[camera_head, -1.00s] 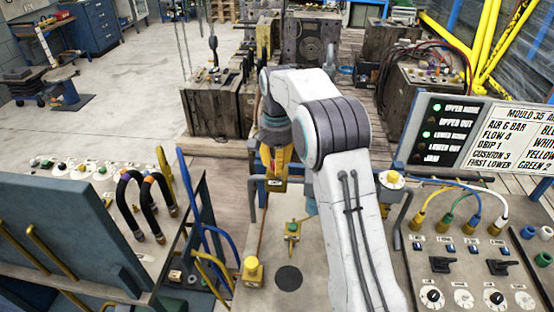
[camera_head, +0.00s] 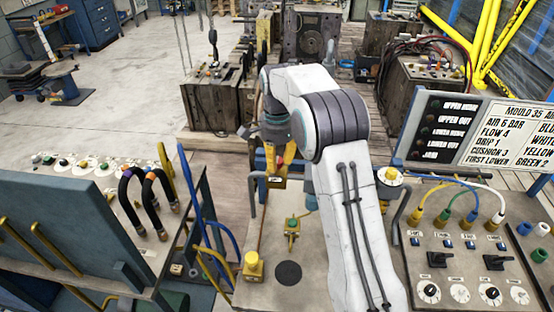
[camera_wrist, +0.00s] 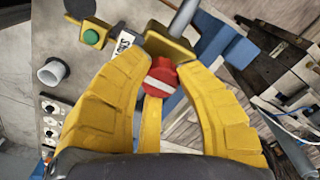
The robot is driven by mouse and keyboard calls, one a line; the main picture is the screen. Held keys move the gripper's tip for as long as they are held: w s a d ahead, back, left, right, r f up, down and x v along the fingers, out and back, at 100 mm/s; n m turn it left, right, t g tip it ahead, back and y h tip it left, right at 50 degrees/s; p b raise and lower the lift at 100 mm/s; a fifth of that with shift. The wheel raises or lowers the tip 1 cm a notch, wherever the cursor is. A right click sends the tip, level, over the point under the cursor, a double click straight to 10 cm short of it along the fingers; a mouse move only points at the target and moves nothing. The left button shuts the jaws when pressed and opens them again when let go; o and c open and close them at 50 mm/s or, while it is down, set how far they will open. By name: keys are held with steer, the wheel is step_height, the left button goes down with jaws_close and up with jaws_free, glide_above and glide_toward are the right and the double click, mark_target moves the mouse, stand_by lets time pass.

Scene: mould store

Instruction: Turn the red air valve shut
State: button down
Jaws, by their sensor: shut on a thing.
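The red air valve (camera_wrist: 161,77) shows in the wrist view as a red octagonal knob with a white bar. A yellow strip shows below it. My gripper (camera_wrist: 168,62) has its two yellow fingers closed around the knob, one on each side. In the head view my gripper (camera_head: 277,165) points down beyond the panel's bare top, and a bit of red (camera_head: 290,152) shows there. My arm and fingers hide most of the valve in that view, and its exact turn angle is hard to tell.
A green-button fitting (camera_head: 292,224) and a yellow-capped post (camera_head: 253,266) stand near the gripper. A control panel with hoses and knobs (camera_head: 455,245) lies right, under a sign board (camera_head: 515,135).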

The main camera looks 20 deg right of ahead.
mark_target(277, 159)
steer(key=shift+s+f, duration=0.15)
steer(key=shift+f, duration=0.05)
steer(key=c, duration=0.8)
jaws_free()
steer(key=shift+r, duration=0.1)
steer(key=shift+c, duration=0.2)
step_height(277, 159, up, 12)
